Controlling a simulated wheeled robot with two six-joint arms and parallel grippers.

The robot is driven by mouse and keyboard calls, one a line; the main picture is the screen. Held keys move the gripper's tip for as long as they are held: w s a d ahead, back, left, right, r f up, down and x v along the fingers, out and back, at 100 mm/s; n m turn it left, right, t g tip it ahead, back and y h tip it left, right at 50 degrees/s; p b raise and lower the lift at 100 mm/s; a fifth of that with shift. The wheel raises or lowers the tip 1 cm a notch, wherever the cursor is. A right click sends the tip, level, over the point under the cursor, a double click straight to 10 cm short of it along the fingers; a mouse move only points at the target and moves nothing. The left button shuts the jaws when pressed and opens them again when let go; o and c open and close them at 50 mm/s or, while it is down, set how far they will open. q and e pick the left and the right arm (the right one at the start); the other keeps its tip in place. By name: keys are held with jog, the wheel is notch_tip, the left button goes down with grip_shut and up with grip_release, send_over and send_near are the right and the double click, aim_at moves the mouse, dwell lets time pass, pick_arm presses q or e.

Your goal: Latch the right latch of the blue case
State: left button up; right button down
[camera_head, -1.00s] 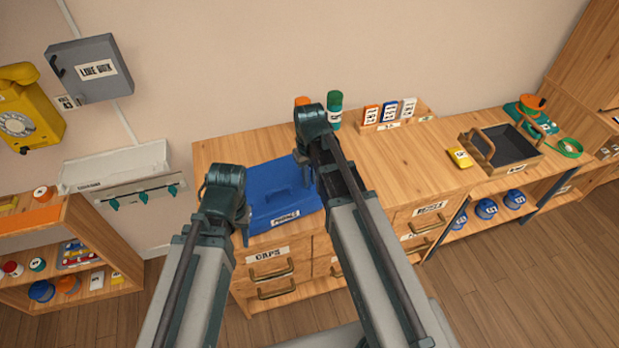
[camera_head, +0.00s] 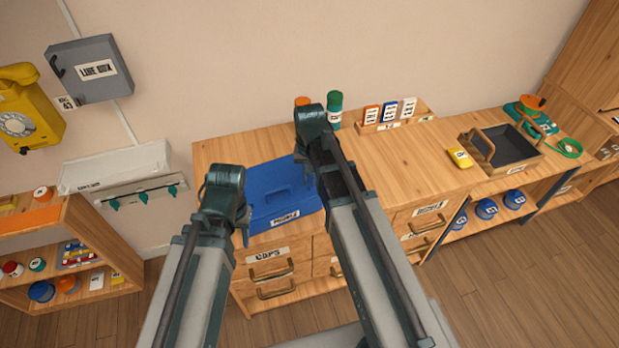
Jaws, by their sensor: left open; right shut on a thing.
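The blue case (camera_head: 281,195) sits with its lid down on the wooden counter (camera_head: 410,170), a white label (camera_head: 286,217) on its front. My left gripper (camera_head: 244,234) is open at the case's left front edge. My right gripper (camera_head: 309,181) is at the case's right side, shut on what appears to be its right latch. The wrist and arm cover that spot, so the latch itself and its position cannot be made out. The left latch is not clearly visible either.
A green bottle (camera_head: 334,110) and an orange-capped item stand behind my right arm. Drawers (camera_head: 272,270) lie below the case. The counter's middle is clear.

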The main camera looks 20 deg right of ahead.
aim_at(309, 181)
jog(key=m, duration=0.6)
jog(key=shift+m, duration=0.3)
jog(key=m, duration=0.5)
jog(key=shift+m, duration=0.4)
jog(key=c, duration=0.9)
grip_release()
notch_tip(309, 181, up, 14)
jog(key=p, duration=1.3)
jog(key=shift+f+p, duration=0.1)
jog(key=shift+p, duration=0.3)
